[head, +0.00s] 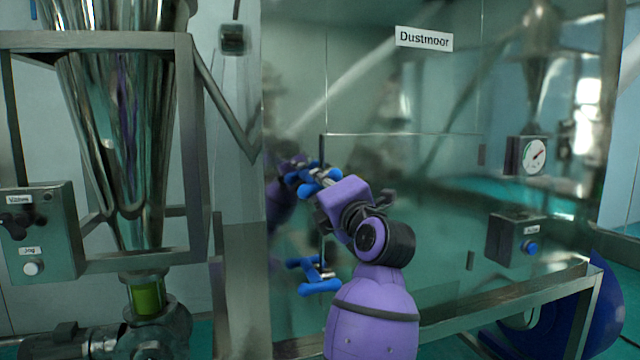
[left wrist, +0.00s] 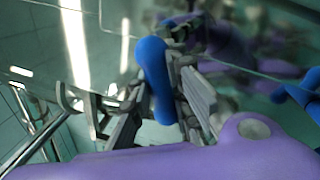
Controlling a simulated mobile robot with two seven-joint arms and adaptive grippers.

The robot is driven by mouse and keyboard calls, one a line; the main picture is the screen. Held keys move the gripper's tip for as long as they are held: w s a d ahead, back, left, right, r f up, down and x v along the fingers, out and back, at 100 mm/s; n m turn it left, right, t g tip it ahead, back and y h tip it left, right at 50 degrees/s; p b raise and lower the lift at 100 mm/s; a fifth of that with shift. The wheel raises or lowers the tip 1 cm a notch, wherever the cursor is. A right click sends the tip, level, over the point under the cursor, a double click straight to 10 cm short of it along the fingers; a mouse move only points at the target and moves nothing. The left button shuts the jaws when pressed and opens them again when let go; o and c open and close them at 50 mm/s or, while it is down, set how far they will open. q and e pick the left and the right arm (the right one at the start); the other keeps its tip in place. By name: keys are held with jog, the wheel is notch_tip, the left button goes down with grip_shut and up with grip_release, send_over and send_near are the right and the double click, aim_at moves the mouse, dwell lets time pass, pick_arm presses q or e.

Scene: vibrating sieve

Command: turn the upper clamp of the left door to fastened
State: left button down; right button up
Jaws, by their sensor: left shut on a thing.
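The upper clamp (head: 307,187) is blue and sits at the left part of the glossy glass door panel (head: 400,110). My left gripper (head: 322,186) is at this clamp, shut on its blue handle, with the purple arm coming up from below. In the left wrist view the blue handle (left wrist: 154,75) stands between the fingers of my left gripper (left wrist: 158,108), slightly tilted. A second, lower blue clamp (head: 318,287) is below it. Another blue clamp part (left wrist: 300,92) shows at the right of the left wrist view. My right gripper is not in view.
A metal post (head: 240,240) stands left of the door. A steel funnel (head: 115,120) on a frame and a control box (head: 38,230) are further left. A dial gauge (head: 533,155) and a box with a blue button (head: 515,240) are at the right.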

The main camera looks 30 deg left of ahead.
pick_arm(q)
jog(key=m+t, duration=0.1)
jog(key=m, duration=0.4)
jog(key=shift+m+h, duration=0.3)
jog(key=shift+h, duration=0.1)
jog(key=shift+m, duration=0.3)
jog(key=c, duration=1.6)
grip_release()
jog(key=shift+d, duration=0.1)
jog(key=shift+c, duration=0.2)
jog(key=shift+f, duration=0.1)
jog(key=v, duration=1.2)
